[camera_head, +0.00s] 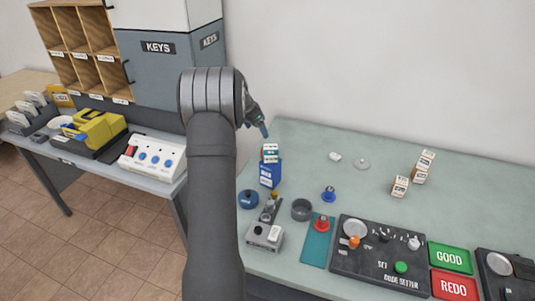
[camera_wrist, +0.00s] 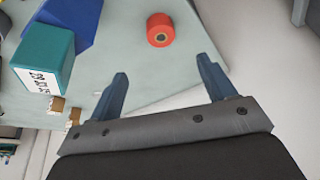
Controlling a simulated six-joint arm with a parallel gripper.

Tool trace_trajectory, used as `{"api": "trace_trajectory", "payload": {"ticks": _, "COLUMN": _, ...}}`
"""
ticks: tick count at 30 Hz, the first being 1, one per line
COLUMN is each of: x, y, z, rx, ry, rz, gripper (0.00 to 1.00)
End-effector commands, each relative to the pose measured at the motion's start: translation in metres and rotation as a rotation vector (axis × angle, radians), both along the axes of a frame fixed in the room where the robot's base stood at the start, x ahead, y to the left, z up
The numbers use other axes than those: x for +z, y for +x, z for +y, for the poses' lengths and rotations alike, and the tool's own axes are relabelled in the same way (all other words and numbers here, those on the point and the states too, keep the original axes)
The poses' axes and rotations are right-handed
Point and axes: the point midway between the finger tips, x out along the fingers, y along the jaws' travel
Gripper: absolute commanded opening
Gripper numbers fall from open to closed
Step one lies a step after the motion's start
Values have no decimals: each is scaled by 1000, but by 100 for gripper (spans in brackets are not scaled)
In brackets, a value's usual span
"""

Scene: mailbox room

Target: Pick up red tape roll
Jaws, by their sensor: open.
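The red tape roll (camera_wrist: 160,29) shows in the wrist view at the top middle, resting on the pale green table with its grey core hole facing the camera. I cannot make it out in the head view, where my arm covers part of the table. My gripper (camera_wrist: 162,70) is open and empty in the wrist view, its two blue fingers apart. The roll appears beyond the fingertips, roughly between their lines, and is not touched. In the head view my gripper (camera_head: 263,130) is over the table's back left part, partly hidden by my arm.
A teal and white box (camera_wrist: 45,62) and a blue holder (camera_wrist: 72,25) are left of the roll in the wrist view. The head view shows the blue holder (camera_head: 270,174), a blue roll (camera_head: 248,199) and a dark ring (camera_head: 301,209). The table's back middle is mostly clear.

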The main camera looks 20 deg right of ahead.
Motion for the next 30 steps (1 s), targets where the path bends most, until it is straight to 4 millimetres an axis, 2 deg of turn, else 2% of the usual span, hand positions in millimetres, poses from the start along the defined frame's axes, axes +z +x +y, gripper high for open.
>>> {"api": "trace_trajectory", "payload": {"ticks": 3, "x": -27, "y": 3, "z": -10, "rx": 0, "ry": 1, "rz": 6, "gripper": 76}}
{"api": "trace_trajectory", "payload": {"ticks": 12, "x": -82, "y": 10, "z": -32, "rx": 1, "ry": 1, "rz": 6, "gripper": 76}}
{"api": "trace_trajectory", "payload": {"ticks": 20, "x": -99, "y": 14, "z": -40, "rx": 2, "ry": 0, "rz": 3, "gripper": 76}}
{"api": "trace_trajectory", "payload": {"ticks": 30, "x": -137, "y": 21, "z": -59, "rx": 2, "ry": 1, "rz": 3, "gripper": 76}}
